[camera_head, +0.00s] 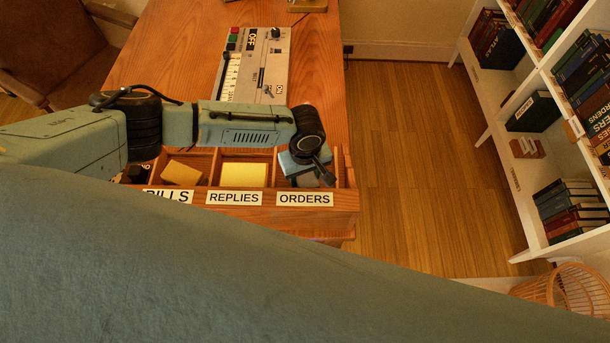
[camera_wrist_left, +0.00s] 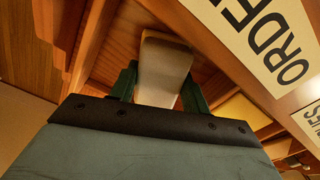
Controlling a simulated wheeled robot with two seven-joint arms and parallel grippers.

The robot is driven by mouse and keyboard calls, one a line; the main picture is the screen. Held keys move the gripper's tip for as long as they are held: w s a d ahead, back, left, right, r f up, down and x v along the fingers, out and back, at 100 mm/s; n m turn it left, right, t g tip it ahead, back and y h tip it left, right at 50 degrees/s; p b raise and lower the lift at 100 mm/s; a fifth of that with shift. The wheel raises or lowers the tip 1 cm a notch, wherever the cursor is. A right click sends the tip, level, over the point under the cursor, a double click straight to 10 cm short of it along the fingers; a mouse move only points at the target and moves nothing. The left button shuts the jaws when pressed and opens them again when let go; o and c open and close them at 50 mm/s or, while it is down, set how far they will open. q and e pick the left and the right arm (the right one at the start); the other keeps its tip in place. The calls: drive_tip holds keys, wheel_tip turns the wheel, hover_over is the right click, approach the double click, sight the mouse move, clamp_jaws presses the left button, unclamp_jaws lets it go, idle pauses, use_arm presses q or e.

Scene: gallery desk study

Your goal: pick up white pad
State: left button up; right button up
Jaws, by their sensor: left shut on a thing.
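The white pad (camera_wrist_left: 163,68) shows in the left wrist view as a pale, rounded block between the two dark green fingers. My left gripper (camera_wrist_left: 160,88) is shut on it. In the head view my left gripper (camera_head: 308,176) points down into the compartment labelled ORDERS (camera_head: 304,199), at the right end of the wooden tray (camera_head: 343,200). The gripper and wrist mostly cover that compartment, so I cannot make out the pad clearly there. Whether the pad touches the compartment floor is unclear. My right gripper is not in view.
A yellow pad (camera_head: 244,174) lies in the REPLIES compartment and a yellow block (camera_head: 181,173) in the one left of it. Wooden dividers stand close beside my gripper. A grey device (camera_head: 272,65) sits farther back on the desk. Open floor (camera_head: 400,170) and bookshelves lie right.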

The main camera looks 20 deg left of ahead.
use_arm(q)
wheel_tip(320, 180, up, 18)
drive_tip(key=p, duration=0.1)
idle(0.5)
drive_tip(key=o, duration=0.5)
drive_tip(key=c, duration=0.3)
